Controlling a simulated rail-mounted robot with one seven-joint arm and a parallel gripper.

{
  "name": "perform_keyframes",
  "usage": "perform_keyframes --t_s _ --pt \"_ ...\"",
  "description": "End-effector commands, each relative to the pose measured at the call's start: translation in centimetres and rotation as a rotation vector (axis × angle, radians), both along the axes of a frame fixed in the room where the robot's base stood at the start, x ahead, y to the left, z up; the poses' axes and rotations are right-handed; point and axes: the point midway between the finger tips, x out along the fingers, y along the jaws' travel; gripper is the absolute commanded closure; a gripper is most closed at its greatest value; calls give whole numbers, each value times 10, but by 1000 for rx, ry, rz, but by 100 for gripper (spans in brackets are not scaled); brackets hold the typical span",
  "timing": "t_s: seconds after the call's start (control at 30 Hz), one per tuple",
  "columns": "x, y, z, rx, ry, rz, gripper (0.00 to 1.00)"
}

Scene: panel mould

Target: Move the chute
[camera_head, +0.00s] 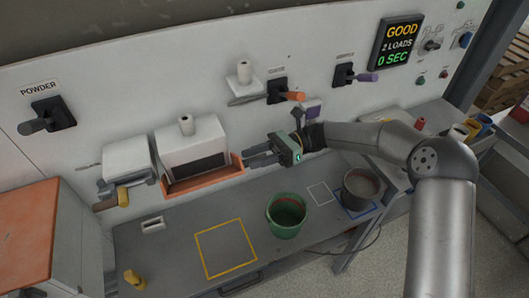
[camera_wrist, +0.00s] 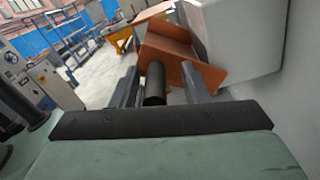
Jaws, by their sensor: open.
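The orange chute (camera_head: 206,181) is a shallow open trough below a white box on the wall panel. In the wrist view the chute (camera_wrist: 172,48) lies straight ahead, its orange plates tilted. A black cylindrical handle (camera_wrist: 154,84) points from the chute towards my camera and appears between my two fingers. My gripper (camera_head: 251,156) is just right of the chute's right end, its fingers pointing left at it. The gripper (camera_wrist: 160,76) is open, with gaps on both sides of the handle. I cannot tell how far the handle reaches in between the fingers.
The white box (camera_head: 190,140) stands above the chute, close on the right in the wrist view. Below, the grey bench (camera_head: 180,222) carries a green bucket (camera_head: 287,216), a grey bucket (camera_head: 358,190) and a yellow square outline (camera_head: 226,248). Levers (camera_head: 290,96) project from the panel above.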

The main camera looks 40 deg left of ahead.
Motion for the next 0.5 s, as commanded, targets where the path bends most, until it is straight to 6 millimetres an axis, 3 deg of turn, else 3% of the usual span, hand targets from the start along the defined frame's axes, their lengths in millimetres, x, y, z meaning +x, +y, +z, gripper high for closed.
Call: perform_keyframes --t_s 0.17,0.5 --pt "18 -8 -2 3 -1 -3 59" --pt "91 -42 -4 3 -3 -4 59"
